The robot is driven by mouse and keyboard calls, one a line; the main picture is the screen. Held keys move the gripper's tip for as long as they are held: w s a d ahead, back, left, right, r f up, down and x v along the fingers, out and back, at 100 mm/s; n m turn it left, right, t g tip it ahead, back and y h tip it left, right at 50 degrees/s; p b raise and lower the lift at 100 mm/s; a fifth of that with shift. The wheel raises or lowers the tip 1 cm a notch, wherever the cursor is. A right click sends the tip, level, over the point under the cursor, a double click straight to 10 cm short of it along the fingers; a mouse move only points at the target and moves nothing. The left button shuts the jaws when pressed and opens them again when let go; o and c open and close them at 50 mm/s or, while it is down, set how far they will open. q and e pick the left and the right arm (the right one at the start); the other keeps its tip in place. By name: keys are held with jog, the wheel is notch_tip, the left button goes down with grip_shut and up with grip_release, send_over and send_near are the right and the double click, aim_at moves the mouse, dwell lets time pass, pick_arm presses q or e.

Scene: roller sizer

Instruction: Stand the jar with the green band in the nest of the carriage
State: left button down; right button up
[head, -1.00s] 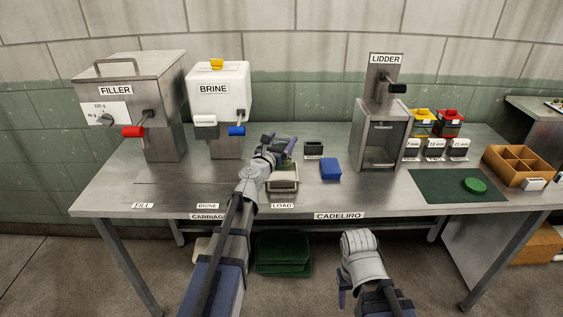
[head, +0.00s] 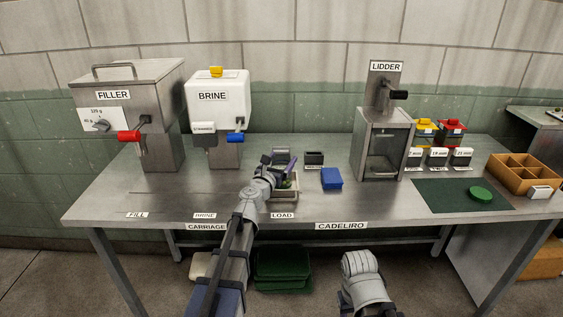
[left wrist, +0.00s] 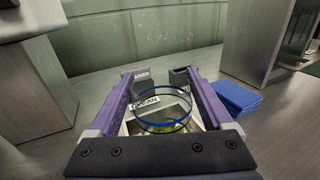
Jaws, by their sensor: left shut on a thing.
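My left gripper (head: 284,174) is shut on a clear jar (head: 289,184), which shows green low down. In the left wrist view the jar (left wrist: 163,110) is between the purple fingers, its round outline blue and dark, with green inside or behind the glass. The jar is over or in a pale-rimmed tray (head: 294,199) behind the LOAD label; contact is unclear. I cannot tell whether the tray is the carriage's nest. My right gripper (head: 347,303) is low at the front, mostly hidden.
The filler (head: 160,95) and brine tank (head: 218,95) stand at the left. A small grey box (head: 281,156), a dark holder (head: 314,158) and blue cloths (head: 331,179) are near the tray. The lidder (head: 383,140) stands right; a green mat (head: 440,197) lies beyond.

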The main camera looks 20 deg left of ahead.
pick_arm(q)
grip_release()
jog(key=shift+r+p, duration=0.2)
jog(key=shift+p, duration=0.1)
jog(key=s+a, duration=0.1)
jog(key=s, duration=1.1)
jog(key=shift+a, duration=0.2)
jog(key=shift+f, duration=0.1)
